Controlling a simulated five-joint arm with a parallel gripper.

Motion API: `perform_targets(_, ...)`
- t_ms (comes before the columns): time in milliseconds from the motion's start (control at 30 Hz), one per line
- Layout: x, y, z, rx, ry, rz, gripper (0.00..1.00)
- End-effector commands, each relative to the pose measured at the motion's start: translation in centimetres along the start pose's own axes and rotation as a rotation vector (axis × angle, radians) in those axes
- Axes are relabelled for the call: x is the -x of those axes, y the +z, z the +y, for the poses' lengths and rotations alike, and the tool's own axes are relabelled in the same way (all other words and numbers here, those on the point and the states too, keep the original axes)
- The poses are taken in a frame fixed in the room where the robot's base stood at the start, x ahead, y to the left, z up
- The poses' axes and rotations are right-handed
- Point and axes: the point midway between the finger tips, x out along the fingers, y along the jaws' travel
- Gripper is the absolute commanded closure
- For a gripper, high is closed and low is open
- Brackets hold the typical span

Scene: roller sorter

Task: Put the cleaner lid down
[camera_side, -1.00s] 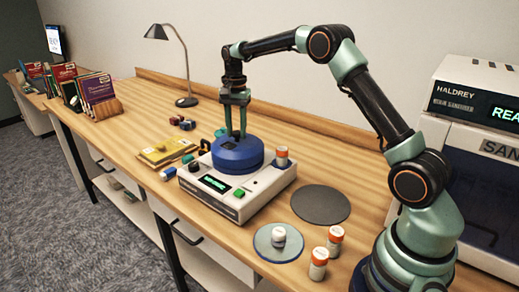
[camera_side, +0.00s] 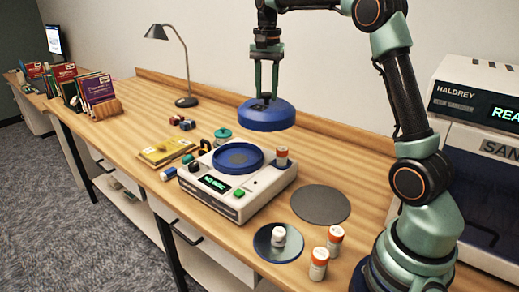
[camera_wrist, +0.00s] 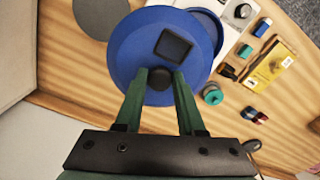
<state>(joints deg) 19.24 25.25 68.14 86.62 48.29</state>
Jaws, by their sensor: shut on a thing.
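The cleaner lid (camera_side: 266,116) is a round blue dome with a dark knob and a dark square window. My gripper (camera_side: 266,95) is shut on its knob and holds it in the air, behind and to the right of the cleaner. In the wrist view the lid (camera_wrist: 128,52) fills the middle, with the fingers of my gripper (camera_wrist: 160,82) on the knob. The cleaner (camera_side: 235,205) is a white box with a lit green display and a green button. Its round blue basin (camera_side: 238,157) is uncovered.
A dark grey round mat (camera_side: 320,205) lies bare right of the cleaner. A yellow booklet (camera_side: 165,152) lies left. A sanitizer (camera_side: 480,150) stands right.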

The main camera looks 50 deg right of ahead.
Motion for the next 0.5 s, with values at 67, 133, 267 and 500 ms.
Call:
perform_targets(67, 0.6, 0.1, 2.5, -0.004, -0.003, 0.003, 1.0)
perform_targets(133, 0.8, 0.4, 4.5, -0.004, -0.003, 0.003, 1.0)
perform_targets(267, 0.8, 1.3, 8.2, -0.003, -0.003, 0.004, 1.0)
perform_targets(500, -0.1, 3.6, 14.4, -0.001, -0.003, 0.004, 1.0)
